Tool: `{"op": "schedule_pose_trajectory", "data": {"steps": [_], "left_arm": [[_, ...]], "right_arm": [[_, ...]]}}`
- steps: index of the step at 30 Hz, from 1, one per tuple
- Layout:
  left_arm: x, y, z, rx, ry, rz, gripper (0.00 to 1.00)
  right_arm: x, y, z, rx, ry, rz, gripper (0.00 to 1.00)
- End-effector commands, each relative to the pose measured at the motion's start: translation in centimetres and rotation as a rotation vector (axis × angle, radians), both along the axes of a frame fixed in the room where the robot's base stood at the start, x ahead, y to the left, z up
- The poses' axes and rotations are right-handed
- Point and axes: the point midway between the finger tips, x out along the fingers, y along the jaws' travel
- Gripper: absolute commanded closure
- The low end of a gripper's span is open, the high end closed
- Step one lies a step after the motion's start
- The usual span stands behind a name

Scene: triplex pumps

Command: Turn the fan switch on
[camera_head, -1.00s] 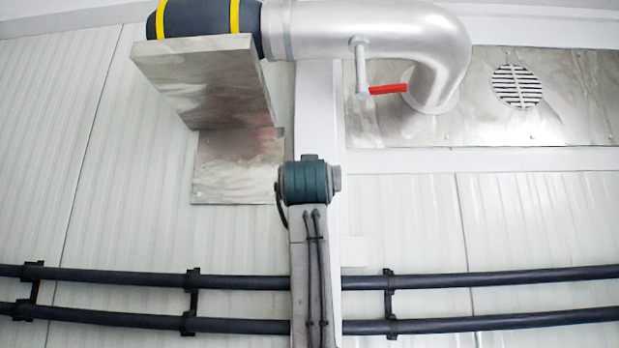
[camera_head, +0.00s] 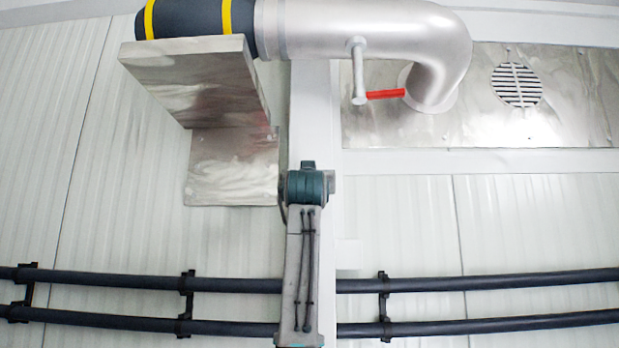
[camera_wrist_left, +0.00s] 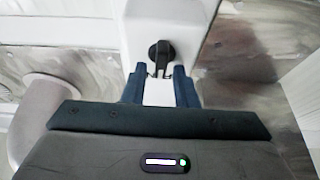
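The switch (camera_wrist_left: 160,55) is a black rotary knob on the front of a white box (camera_wrist_left: 190,18), seen at the upper middle of the left wrist view. Its grip bar stands roughly upright in the picture. My left gripper (camera_wrist_left: 160,78) shows two blue fingers spread apart, with white surface visible between them. The fingertips are just below the knob in that view. I cannot tell whether they touch it. Neither the switch nor my left gripper can be made out in the head view. My right gripper is in neither view.
In the head view, a silver pipe (camera_head: 365,32) with a red-handled valve (camera_head: 385,94) runs along the top. A round grille (camera_head: 516,85) sits in a metal panel. Dark horizontal pipes (camera_head: 110,280) cross the wall. My arm (camera_head: 300,262) rises at centre.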

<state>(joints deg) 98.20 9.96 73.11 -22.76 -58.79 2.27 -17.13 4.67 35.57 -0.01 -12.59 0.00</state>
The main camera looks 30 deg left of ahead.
Motion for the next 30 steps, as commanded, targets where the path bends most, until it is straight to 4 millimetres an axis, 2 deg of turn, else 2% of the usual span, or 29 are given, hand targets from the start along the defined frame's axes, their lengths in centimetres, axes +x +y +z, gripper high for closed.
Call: {"op": "schedule_pose_trajectory", "data": {"steps": [1,3,4,17,30], "left_arm": [[-0.01,0.0,0.0,0.0,0.0,0.0,0.85],[-0.01,0.0,0.0,0.0,0.0,0.0,0.99],[-0.02,0.01,0.0,0.0,0.0,0.0,1.0],[-0.04,0.01,-0.02,0.053,0.033,0.001,1.0],[0.02,-0.13,0.04,0.351,0.215,0.0,1.0]], "right_arm": [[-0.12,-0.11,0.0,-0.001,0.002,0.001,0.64],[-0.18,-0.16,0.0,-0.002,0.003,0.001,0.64],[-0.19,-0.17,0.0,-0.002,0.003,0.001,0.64],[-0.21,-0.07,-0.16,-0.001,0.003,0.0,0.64],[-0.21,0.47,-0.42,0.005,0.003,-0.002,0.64]]}}
